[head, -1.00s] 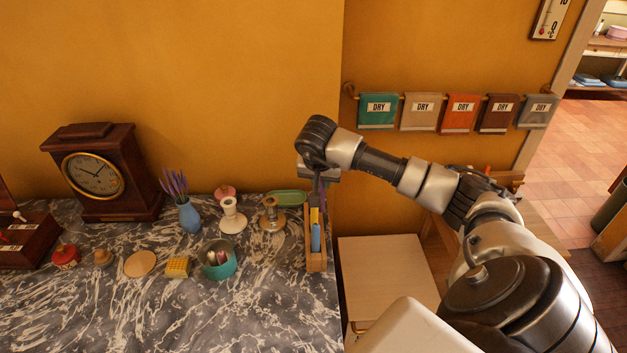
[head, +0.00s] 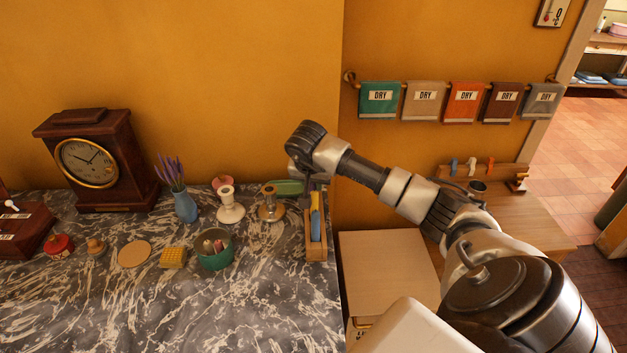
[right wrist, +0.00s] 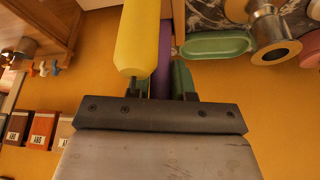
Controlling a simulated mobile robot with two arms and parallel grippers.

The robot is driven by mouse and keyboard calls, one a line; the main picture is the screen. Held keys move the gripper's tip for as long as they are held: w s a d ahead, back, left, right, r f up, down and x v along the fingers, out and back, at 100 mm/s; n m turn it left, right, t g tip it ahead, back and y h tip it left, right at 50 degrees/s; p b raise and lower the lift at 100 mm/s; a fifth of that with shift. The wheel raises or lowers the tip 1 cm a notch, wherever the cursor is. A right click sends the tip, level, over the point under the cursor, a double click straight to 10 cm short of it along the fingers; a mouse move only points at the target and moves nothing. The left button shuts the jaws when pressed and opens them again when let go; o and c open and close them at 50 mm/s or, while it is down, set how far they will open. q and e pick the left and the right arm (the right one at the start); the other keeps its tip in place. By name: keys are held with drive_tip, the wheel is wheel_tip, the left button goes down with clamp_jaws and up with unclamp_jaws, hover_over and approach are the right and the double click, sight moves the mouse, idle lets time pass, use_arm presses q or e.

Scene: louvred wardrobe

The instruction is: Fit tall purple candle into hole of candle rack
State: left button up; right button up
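The candle rack (head: 316,254) is a narrow wooden holder at the right edge of the marble counter. A yellow candle (head: 315,200) and a blue candle (head: 315,227) stand in it. My right gripper (head: 314,186) is over the rack's far end, pointing down. In the right wrist view, the tall purple candle (right wrist: 162,68) is between the gripper's fingers (right wrist: 162,90), which appear shut on it. The yellow candle (right wrist: 138,45) is close in front of it there. The purple candle's lower end and the hole are hidden. My left gripper is not in view.
A brass candlestick (head: 271,206), a white candlestick (head: 230,207) and a green dish (head: 288,188) stand left of the rack. A teal bowl (head: 214,252), a blue vase (head: 186,206) and a clock (head: 95,165) are farther left. The counter's front is clear.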

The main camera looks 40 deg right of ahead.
drive_tip(key=o, duration=0.4)
drive_tip(key=shift+c, duration=0.2)
drive_tip(key=shift+r, duration=0.1)
drive_tip(key=b+v, duration=0.2)
drive_tip(key=v, duration=1)
